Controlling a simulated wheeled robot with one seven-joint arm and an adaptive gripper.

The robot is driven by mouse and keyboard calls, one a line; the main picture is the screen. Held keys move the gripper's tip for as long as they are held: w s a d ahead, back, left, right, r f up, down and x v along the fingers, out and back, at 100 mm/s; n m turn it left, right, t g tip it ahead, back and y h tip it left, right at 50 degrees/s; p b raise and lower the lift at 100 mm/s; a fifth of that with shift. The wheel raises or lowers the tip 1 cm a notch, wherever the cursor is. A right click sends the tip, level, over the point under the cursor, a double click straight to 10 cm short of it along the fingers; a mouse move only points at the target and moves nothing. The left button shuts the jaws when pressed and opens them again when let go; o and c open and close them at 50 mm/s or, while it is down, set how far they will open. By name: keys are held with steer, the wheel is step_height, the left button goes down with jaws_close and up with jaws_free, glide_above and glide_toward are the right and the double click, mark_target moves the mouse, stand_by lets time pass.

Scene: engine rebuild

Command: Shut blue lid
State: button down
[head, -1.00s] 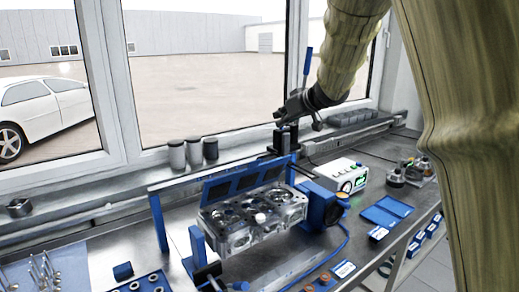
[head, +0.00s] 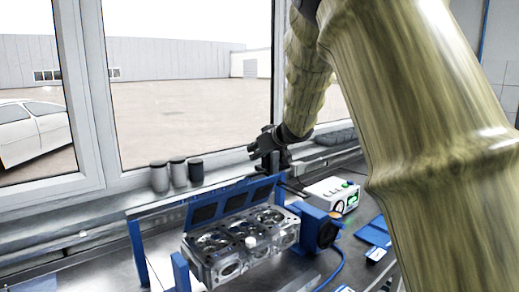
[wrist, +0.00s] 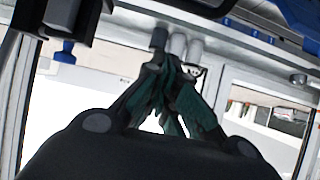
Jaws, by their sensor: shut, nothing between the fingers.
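The blue lid (head: 235,201) is a long panel with dark square insets. In the head view it stands raised and tilted along the back edge of the metal cylinder head (head: 240,246). My gripper (head: 257,150) is dark and shut with nothing in it. It is above and behind the lid's right end, close to the window, and looks apart from the lid. In the wrist view the fingers (wrist: 172,104) are together, with green inner pads. Blue parts show at the top of that view, but I cannot tell whether they belong to the lid.
Several dark-capped jars (head: 178,174) stand on the sill left of my gripper. A white device (head: 332,194) with a green screen and a blue round housing (head: 318,230) are right of the cylinder head. A blue frame post (head: 137,250) stands at left. My arm covers the right side.

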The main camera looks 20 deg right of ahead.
steer(key=shift+w+a+f, duration=0.15)
steer(key=shift+f, duration=2.2)
